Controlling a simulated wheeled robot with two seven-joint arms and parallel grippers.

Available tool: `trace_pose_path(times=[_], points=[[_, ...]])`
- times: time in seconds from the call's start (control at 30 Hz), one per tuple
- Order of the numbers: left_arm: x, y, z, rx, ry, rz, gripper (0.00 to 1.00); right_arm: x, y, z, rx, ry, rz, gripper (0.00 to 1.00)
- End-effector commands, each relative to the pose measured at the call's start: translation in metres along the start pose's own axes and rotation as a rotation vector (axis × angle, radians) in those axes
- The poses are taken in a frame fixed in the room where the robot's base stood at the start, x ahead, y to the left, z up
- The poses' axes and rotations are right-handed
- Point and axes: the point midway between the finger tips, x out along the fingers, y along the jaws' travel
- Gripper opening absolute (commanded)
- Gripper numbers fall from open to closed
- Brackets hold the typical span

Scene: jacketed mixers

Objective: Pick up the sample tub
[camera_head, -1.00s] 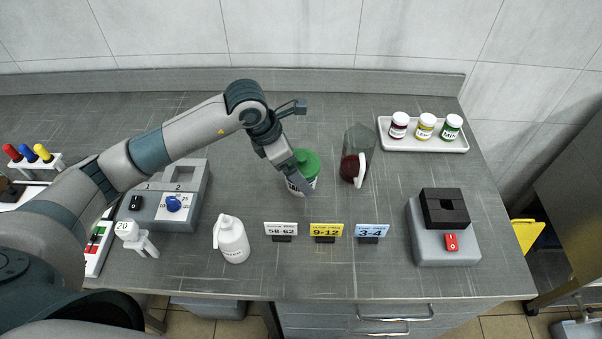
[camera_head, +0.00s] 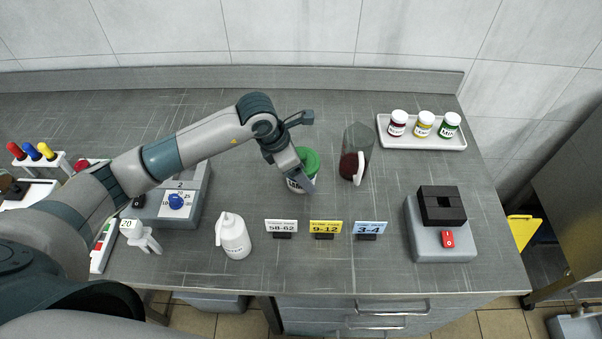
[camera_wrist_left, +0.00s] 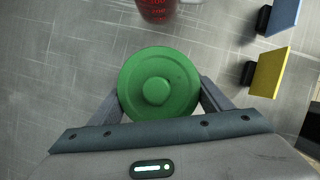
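The sample tub, a white tub with a green lid (camera_head: 307,160), stands on the bench left of the glass jug. In the left wrist view its round green lid (camera_wrist_left: 158,84) fills the middle, between my fingers. My left gripper (camera_head: 299,180) is low at the tub, with one finger across its near side. In the left wrist view the fingers of my left gripper (camera_wrist_left: 160,98) stand apart on either side of the lid, close to its rim. The lid hides the fingertips, so contact with the tub wall cannot be seen. My right gripper is not in view.
A glass jug with dark red contents (camera_head: 350,166) stands close right of the tub. Label stands (camera_head: 325,228) and a white bottle (camera_head: 233,238) are in front. A white tray (camera_head: 424,143) holds small jars at back right. A grey device (camera_head: 441,242) stands at right.

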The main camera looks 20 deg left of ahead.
Motion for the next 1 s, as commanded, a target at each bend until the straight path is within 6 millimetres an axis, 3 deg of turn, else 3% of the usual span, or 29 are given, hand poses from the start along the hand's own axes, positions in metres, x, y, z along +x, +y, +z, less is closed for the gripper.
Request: trace_pose_path(times=[0.57,0.83,1.0], points=[[-0.006,0.001,0.003,0.000,-0.002,0.001,0.44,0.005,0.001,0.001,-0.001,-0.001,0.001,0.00],[-0.037,0.001,0.017,0.004,-0.006,0.004,0.44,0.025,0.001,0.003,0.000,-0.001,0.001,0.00],[-0.057,-0.025,0.007,0.005,-0.004,0.001,0.44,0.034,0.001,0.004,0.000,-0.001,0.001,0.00]])
